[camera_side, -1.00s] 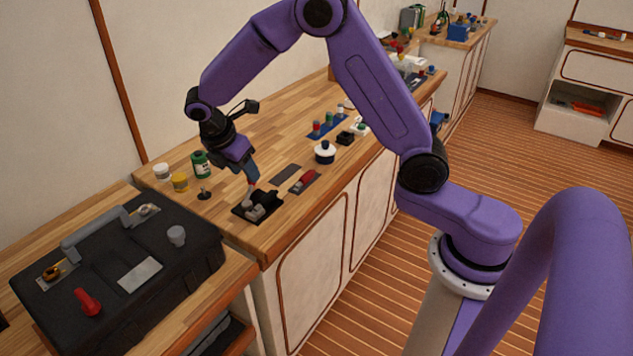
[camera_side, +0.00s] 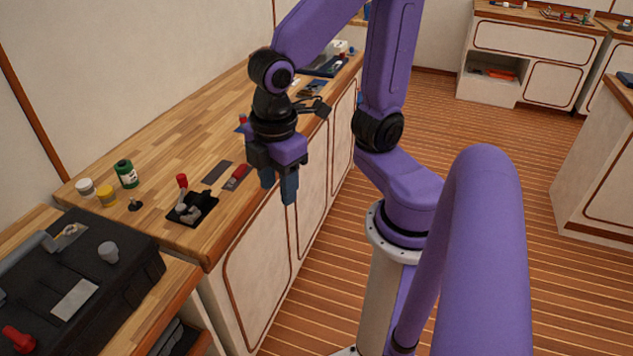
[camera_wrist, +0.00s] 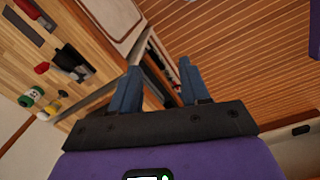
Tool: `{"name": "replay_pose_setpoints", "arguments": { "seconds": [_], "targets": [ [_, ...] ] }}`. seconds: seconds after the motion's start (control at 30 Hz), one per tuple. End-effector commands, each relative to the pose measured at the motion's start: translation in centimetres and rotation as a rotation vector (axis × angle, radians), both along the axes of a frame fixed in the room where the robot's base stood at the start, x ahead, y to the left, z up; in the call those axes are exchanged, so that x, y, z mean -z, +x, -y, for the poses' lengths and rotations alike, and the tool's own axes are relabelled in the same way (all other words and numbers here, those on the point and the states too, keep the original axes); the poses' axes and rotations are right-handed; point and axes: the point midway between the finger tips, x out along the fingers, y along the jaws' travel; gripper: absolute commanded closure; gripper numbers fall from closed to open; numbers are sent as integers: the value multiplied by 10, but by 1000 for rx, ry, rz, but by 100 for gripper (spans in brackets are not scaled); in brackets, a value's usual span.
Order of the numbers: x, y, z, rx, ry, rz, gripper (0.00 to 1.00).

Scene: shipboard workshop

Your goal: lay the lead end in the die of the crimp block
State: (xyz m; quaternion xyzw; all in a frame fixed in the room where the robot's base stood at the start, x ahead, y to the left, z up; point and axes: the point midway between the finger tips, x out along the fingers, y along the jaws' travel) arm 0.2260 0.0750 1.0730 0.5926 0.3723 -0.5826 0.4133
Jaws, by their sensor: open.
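The crimp block (camera_side: 194,208) stands on the bench near its front edge in the side view. It has a black base, grey parts and an upright lever with a red knob (camera_side: 182,180). It also shows at the left of the wrist view (camera_wrist: 74,62). My gripper (camera_side: 279,190) is open and empty, to the right of the block and apparently out past the bench's front edge. In the wrist view its two blue fingers (camera_wrist: 160,88) stand apart with nothing between. I cannot make out the lead or its end for sure, nor whether anything lies in the die.
A dark pad with a red item (camera_side: 238,176) and a plain dark pad (camera_side: 216,172) lie right of the block. A black toolbox (camera_side: 115,250) is in front left.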

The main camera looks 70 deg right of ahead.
Motion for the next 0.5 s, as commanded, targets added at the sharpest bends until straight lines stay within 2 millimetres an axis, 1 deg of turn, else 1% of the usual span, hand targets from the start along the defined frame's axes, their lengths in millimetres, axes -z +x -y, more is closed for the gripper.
{"name": "replay_pose_setpoints", "arguments": {
  "seconds": [0.03, 0.1, 0.2, 0.33, 0.5],
  "targets": [
    [-1, -16, 5, 13, 20, -3, 54],
    [0, -33, 11, 39, 39, -12, 54],
    [1, -50, 17, 63, 58, -23, 54],
    [2, -61, 21, 78, 70, -30, 54],
    [2, -62, 22, 82, 71, -32, 54]
  ]
}}
